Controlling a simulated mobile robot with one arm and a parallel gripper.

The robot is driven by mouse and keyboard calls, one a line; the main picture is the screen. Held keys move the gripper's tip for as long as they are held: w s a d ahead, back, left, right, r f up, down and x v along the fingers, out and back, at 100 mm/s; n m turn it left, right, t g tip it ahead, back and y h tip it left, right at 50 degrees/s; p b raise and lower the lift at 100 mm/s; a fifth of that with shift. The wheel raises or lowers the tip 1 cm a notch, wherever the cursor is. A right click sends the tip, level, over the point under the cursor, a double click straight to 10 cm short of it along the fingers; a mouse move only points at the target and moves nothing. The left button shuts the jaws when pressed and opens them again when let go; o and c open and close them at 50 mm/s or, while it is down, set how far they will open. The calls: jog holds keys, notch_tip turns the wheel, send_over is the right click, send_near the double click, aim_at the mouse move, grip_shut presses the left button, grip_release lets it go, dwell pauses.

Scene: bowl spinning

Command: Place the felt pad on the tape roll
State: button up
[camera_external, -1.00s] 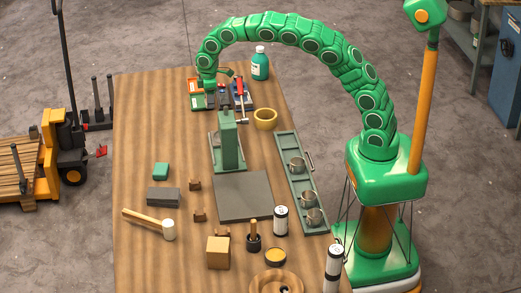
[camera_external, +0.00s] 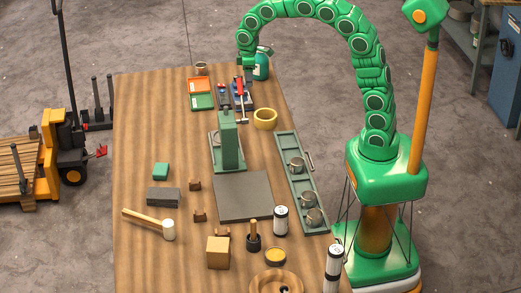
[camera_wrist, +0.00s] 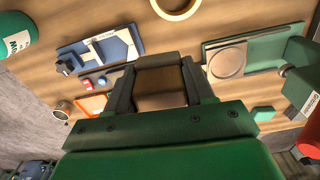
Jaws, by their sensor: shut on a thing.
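The yellow tape roll (camera_external: 265,125) lies flat on the table, right of the green press; its ring also shows at the top of the wrist view (camera_wrist: 188,12). My gripper (camera_external: 244,65) is raised near the far end of the table, beyond the tape roll and in front of the green bottle. The tape roll is apart from my gripper.
A green bottle (camera_external: 262,70) stands close behind my gripper. The green press (camera_external: 230,145) stands left of the tape roll. A long green rack (camera_external: 290,148) with metal cups is nearer the robot.

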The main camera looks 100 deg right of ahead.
jog(key=s+a+n, duration=0.1)
jog(key=s+a, duration=0.4)
jog(key=s, duration=0.4)
jog(key=s+a, duration=0.6)
jog(key=s, duration=0.4)
send_over(266, 114)
jog(key=f, duration=0.8)
jog(key=shift+s+a+f, duration=0.15)
jog(key=shift+a+f, duration=0.05)
jog(key=shift+f, duration=0.1)
jog(key=shift+w+d+f, duration=0.1)
jog(key=shift+w+f, duration=0.15)
jog(key=shift+f, duration=1.65)
jog(key=o, duration=1)
jog(key=shift+f, duration=0.1)
